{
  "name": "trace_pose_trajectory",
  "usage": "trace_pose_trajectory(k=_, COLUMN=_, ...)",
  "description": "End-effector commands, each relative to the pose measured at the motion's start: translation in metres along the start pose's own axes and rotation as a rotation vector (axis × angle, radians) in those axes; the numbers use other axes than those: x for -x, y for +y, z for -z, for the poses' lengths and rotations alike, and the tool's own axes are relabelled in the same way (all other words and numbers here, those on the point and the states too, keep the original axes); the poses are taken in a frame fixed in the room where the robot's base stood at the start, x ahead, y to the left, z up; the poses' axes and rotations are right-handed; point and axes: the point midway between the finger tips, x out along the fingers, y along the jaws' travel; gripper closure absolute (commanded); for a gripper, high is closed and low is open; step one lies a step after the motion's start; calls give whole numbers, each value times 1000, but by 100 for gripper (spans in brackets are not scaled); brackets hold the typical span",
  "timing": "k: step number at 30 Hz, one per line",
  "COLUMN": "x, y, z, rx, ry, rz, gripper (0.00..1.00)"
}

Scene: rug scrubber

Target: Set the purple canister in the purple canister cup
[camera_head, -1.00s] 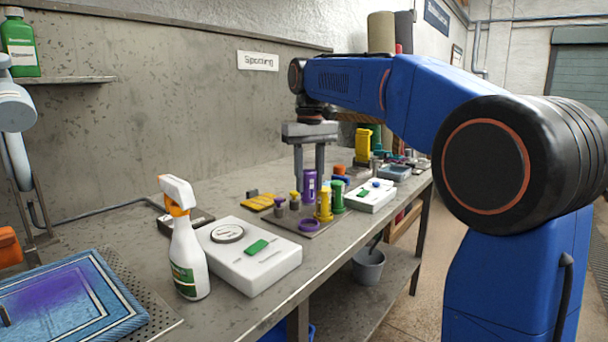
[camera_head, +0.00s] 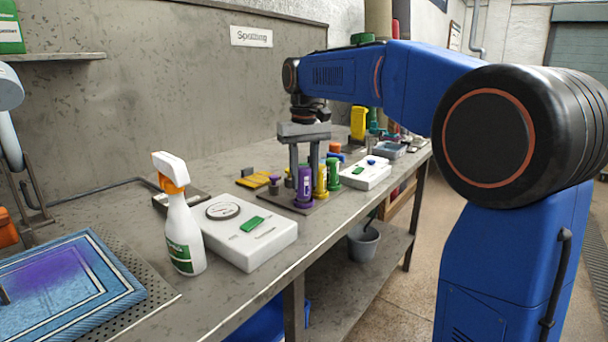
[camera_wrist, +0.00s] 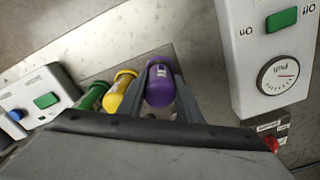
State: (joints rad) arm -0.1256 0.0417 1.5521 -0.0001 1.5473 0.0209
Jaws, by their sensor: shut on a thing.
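The purple canister (camera_head: 305,183) stands upright between the two fingers of my gripper (camera_head: 304,176), which is shut on it. In the wrist view the purple canister (camera_wrist: 160,86) shows end-on between the fingers, with a pale label on its side. The purple canister cup (camera_head: 303,205) shows as a purple rim at the canister's foot, near the front edge of the dark plate. The canister is lined up over the cup and looks down at it; I cannot tell if it rests on the bottom. The wrist view hides the cup.
A yellow canister (camera_head: 321,178) and a green canister (camera_head: 333,172) stand close on the right. A white boxed device with a dial (camera_head: 246,236) and a spray bottle (camera_head: 182,225) stand to the left. The bench's front edge is close.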

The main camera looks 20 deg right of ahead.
Motion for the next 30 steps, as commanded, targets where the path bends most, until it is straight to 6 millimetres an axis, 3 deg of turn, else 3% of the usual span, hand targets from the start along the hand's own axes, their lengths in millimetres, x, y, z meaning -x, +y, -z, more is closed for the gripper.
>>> trace_pose_trajectory(k=30, x=-6, y=0, z=0, rx=0, ry=1, rz=0, gripper=88)
